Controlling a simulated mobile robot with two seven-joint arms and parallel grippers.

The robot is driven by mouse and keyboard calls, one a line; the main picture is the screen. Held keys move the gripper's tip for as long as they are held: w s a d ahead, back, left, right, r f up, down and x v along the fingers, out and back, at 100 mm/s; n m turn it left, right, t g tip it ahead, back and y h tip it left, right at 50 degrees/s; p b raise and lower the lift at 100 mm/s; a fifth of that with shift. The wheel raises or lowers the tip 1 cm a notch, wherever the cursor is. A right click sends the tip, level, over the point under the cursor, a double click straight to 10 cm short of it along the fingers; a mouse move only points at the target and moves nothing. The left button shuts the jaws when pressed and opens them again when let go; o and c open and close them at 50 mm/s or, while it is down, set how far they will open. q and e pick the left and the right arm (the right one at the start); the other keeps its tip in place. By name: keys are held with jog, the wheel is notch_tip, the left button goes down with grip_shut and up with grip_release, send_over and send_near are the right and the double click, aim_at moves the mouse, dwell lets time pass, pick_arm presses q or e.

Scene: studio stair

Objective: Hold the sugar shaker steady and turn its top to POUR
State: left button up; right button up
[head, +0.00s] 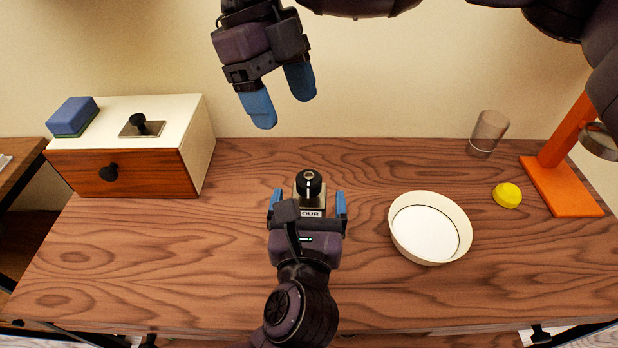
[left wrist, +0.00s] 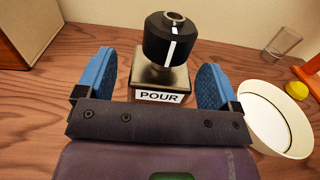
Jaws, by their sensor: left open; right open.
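The sugar shaker (head: 310,185) stands upright on the wooden table, with a black round top with a white line and a small spout. Its top (left wrist: 172,38) and square body (left wrist: 160,78) show in the left wrist view, with a POUR label on the near side. The white line faces the near side, roughly above the label, slightly to its right. My left gripper (head: 309,203) is open, its blue fingers on either side of the body, apart from it. My right gripper (head: 280,103) is open and empty, raised above and behind the shaker.
A cream bowl (head: 400,245) with white contents stands right of the shaker. A drawer box (head: 190,160) with a blue sponge (head: 73,116) stands at left. The front-left table is clear.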

pick_arm(q)
jog(key=s, duration=1)
jog(key=shift+s+a, duration=0.15)
jog(key=shift+a, duration=0.1)
